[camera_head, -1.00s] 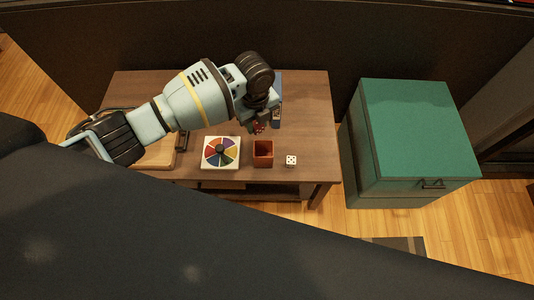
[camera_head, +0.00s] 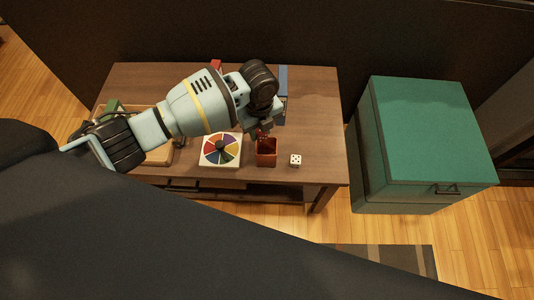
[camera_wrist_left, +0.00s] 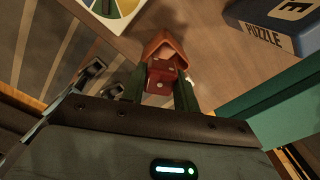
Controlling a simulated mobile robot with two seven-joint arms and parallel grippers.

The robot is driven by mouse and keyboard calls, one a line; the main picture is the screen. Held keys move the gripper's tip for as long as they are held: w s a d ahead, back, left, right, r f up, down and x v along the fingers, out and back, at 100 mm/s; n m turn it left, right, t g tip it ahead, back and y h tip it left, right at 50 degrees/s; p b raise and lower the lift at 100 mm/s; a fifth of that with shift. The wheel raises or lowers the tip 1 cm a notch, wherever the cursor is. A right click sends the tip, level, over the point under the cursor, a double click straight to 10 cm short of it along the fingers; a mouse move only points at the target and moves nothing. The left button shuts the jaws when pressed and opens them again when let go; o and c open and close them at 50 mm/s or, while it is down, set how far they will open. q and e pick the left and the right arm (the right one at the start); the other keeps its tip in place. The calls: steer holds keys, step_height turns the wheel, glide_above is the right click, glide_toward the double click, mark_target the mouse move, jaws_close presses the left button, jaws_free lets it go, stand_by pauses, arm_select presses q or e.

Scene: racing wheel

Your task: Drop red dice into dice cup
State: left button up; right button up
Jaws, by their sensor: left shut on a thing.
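The red die (camera_head: 262,134) is held in my left gripper (camera_head: 261,131). The dice cup (camera_head: 266,159) is a square, open-topped reddish-brown box standing on the table. The die is at the far edge of the cup's opening in the head view, partly hidden by the gripper. In the left wrist view the red die (camera_wrist_left: 162,80) sits between the two fingers of the left gripper (camera_wrist_left: 160,92), and the cup (camera_wrist_left: 165,43) shows just beyond it, partly covered. I cannot tell the height of the die above the rim. My right gripper is not in view.
A white die (camera_head: 296,160) lies right of the cup. A colour-wheel spinner (camera_head: 221,149) lies to its left. A blue puzzle box (camera_wrist_left: 277,27) stands behind on the wooden table (camera_head: 317,115). A green cabinet (camera_head: 425,125) stands to the right.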

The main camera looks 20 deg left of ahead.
arm_select(q)
steer(key=shift+r, duration=0.1)
steer(key=o, duration=1.1)
steer(key=shift+c, duration=0.2)
step_height(320, 180, up, 7)
steer(key=shift+f+p, duration=0.15)
steer(key=shift+p, duration=0.6)
steer(key=shift+r, duration=0.55)
